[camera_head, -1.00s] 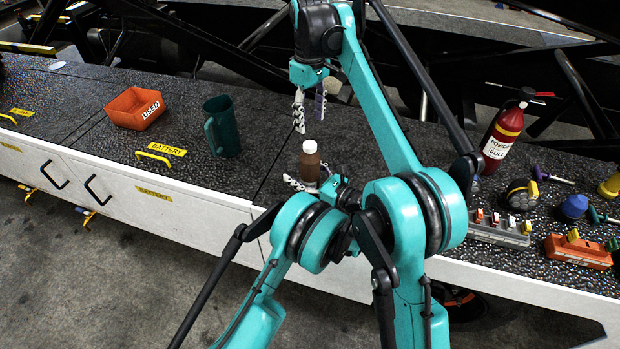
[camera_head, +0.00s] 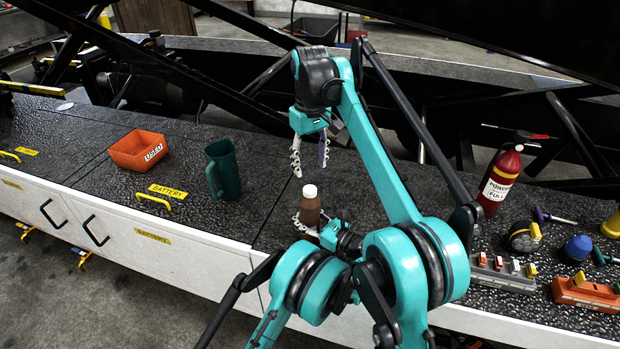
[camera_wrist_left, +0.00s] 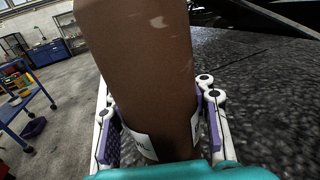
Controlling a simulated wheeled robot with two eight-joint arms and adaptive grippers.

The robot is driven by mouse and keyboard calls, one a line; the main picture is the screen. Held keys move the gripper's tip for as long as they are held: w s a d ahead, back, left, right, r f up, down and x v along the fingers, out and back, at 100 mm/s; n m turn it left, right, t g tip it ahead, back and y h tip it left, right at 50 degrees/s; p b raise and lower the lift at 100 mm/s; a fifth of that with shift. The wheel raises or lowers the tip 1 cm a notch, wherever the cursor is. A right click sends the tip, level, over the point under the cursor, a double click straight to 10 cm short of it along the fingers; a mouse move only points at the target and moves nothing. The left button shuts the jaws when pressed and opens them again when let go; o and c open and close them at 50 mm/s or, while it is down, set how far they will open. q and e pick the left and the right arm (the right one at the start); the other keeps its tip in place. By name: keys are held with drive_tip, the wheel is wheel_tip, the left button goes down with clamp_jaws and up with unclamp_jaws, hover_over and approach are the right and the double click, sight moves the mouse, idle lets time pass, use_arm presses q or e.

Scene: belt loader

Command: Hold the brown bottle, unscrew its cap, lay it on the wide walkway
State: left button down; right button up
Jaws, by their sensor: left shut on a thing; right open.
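The brown bottle (camera_head: 309,211) stands upright with its white cap (camera_head: 310,191) on top. My left gripper (camera_head: 308,224) is shut around the bottle's body, and the bottle also fills the middle of the left wrist view (camera_wrist_left: 145,75) between the two fingers. My right gripper (camera_head: 310,155) is open and empty, pointing down above the cap and apart from it. The dark speckled walkway (camera_head: 255,205) lies behind and beside the bottle. My arm partly hides the bottle's lower end, so I cannot tell whether it touches the surface.
An orange bin (camera_head: 137,152) and a green mug (camera_head: 222,170) stand to the left, near yellow handles. A fire extinguisher (camera_head: 499,182), a blue knob (camera_head: 578,248) and orange and grey blocks sit at the right. Black beams run behind. The walkway between mug and bottle is clear.

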sight(310, 188)
drive_tip(key=m, duration=0.4)
drive_tip(key=shift+m, duration=0.4)
drive_tip(key=m, duration=0.4)
drive_tip(key=shift+m, duration=0.3)
drive_tip(key=m, duration=2.2)
drive_tip(key=shift+m, duration=0.4)
drive_tip(key=shift+f, duration=4.05)
clamp_jaws()
